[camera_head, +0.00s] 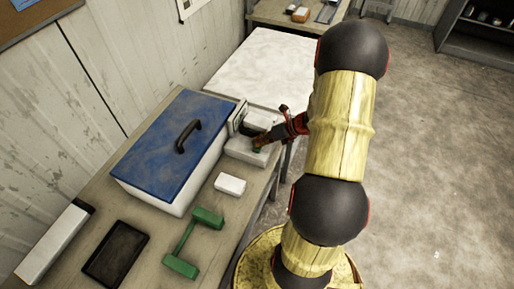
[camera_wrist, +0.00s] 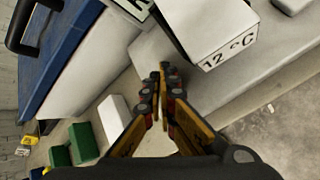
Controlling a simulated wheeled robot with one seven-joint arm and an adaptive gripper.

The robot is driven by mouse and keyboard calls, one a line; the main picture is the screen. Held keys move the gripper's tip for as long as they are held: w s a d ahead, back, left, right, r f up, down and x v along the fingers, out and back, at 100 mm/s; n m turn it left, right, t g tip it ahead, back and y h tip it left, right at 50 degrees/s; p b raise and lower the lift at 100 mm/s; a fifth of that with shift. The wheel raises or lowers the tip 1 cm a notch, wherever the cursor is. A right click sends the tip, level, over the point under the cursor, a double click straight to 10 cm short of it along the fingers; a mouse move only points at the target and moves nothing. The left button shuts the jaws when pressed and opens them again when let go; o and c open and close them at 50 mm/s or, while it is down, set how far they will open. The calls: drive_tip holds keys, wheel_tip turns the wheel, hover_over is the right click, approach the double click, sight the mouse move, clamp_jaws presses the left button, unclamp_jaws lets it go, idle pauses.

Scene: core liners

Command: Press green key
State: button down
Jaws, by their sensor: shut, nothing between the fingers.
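A pale grey device (camera_head: 241,152) stands on the bench at the right end of the blue-lidded box. Its upper block reads "12 °C" in the wrist view (camera_wrist: 222,52). My gripper (camera_head: 261,142) reaches over the device from the right in the head view. In the wrist view my gripper (camera_wrist: 163,68) has its fingertips together, with nothing between them, over the grey surface beside the block. A small green spot (camera_head: 257,149), perhaps the green key, shows beside the fingertips in the head view. The wrist view shows no green key. I cannot tell whether the fingertips touch it.
The blue-lidded white box (camera_head: 158,150) has a black handle. A small white block (camera_head: 230,184), a green dumbbell-shaped tool (camera_head: 186,245), a black tray (camera_head: 116,254) and a long white box (camera_head: 52,245) lie on the bench. A white-topped surface (camera_head: 270,65) stands behind. Open floor lies right.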

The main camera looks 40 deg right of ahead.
drive_tip(key=shift+f, duration=0.25)
drive_tip(key=shift+r, duration=0.1)
idle(0.4)
drive_tip(key=shift+r+p, duration=0.85)
drive_tip(key=shift+p, duration=0.1)
wheel_tip(320, 180, up, 5)
drive_tip(key=p, duration=0.4)
drive_tip(key=shift+r+p, duration=0.1)
drive_tip(key=shift+p, duration=0.3)
idle(0.3)
